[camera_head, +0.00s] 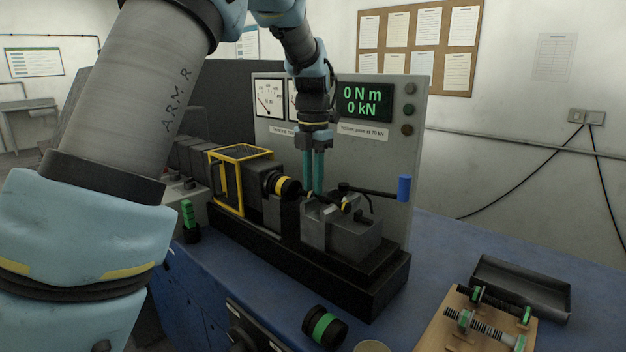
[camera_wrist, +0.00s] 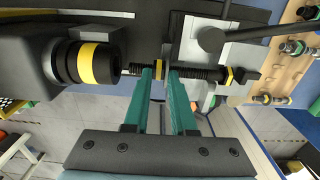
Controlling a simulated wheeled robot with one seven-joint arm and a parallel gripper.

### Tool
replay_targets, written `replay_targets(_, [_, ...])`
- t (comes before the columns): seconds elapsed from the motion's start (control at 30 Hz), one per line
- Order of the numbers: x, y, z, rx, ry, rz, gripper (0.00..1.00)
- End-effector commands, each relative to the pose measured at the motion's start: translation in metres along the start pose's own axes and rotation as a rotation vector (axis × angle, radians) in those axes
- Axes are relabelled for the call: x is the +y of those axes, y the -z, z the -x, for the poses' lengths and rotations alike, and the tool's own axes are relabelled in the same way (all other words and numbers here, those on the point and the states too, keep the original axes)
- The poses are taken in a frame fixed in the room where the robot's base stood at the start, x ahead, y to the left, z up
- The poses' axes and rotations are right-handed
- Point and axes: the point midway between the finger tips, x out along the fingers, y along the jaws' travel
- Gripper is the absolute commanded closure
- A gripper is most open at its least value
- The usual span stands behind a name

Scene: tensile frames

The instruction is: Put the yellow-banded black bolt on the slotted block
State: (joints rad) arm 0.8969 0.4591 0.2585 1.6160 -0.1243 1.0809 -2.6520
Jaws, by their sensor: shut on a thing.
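The yellow-banded black bolt (camera_wrist: 207,73) lies level across the wrist view, with a yellow band near my fingers and another near its right end. My gripper (camera_wrist: 162,76) is shut on the bolt near its left end, its teal fingers pointing down in the head view (camera_head: 314,190). The slotted block (camera_head: 316,226) is grey and stands on the machine's black bed, right under and beside the fingers. The bolt's right part (camera_head: 346,206) shows over the block. I cannot tell whether the bolt rests in the slot or hangs just above it.
A black chuck with a yellow band (camera_head: 286,187) faces the bolt's left end. A lever with a blue handle (camera_head: 404,188) sticks out at right. A green-banded black cylinder (camera_head: 324,326), a wooden rack (camera_head: 448,330) with bolts and a dark tray (camera_head: 520,287) are on the blue bench.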

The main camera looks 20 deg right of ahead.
Motion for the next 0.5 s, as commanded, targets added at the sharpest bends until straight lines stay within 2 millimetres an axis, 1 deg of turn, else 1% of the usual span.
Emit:
replay_targets(0.13, [0.0001,-0.0003,0.0003,-0.001,0.000,0.000,1.00])
replay_targets(0.33, [0.0000,-0.0002,-0.0056,0.000,0.000,0.000,1.00])
replay_targets(0.37, [0.0000,-0.0001,-0.0063,0.000,0.000,0.000,0.75])
replay_targets(0.5, [0.0001,-0.0002,-0.0056,0.000,-0.001,0.000,0.59])
